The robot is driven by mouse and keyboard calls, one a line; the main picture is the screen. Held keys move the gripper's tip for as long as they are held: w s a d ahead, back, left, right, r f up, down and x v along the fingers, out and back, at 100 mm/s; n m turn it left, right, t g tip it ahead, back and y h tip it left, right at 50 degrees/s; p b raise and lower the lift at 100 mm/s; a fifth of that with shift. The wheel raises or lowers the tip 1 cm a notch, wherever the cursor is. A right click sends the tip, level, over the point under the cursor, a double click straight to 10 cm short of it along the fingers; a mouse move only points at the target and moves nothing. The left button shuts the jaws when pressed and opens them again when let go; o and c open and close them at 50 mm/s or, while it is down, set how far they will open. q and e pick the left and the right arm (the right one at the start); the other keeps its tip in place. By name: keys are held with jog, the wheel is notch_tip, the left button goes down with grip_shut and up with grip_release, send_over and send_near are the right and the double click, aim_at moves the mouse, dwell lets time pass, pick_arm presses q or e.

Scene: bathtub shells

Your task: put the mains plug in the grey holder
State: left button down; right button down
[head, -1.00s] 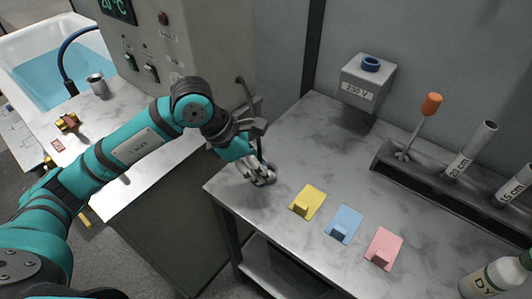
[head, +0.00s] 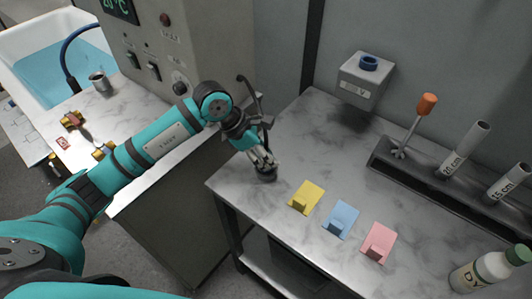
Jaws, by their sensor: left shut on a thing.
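My left gripper (head: 264,164) points down at the left corner of the marble table. It is shut on the mains plug, which is mostly hidden by the fingers. A black cable (head: 258,101) rises beside the gripper toward the grey cabinet. A small, dark grey round thing, seemingly the grey holder (head: 267,178), stands on the table right under the fingertips. I cannot tell whether the plug is inside it or just above it. My right gripper is not in view.
Yellow (head: 304,195), blue (head: 341,217) and pink (head: 379,240) plates lie right of the gripper. A grey wall box (head: 363,80) with a blue ring is behind. A dark rack (head: 420,177) holds tubes at the right, near a bottle (head: 488,271). The table's middle is clear.

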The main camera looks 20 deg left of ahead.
pick_arm(q)
jog(key=c, duration=0.9)
grip_release()
jog(key=shift+c, duration=0.2)
jog(key=b+v, duration=0.2)
jog(key=v, duration=1)
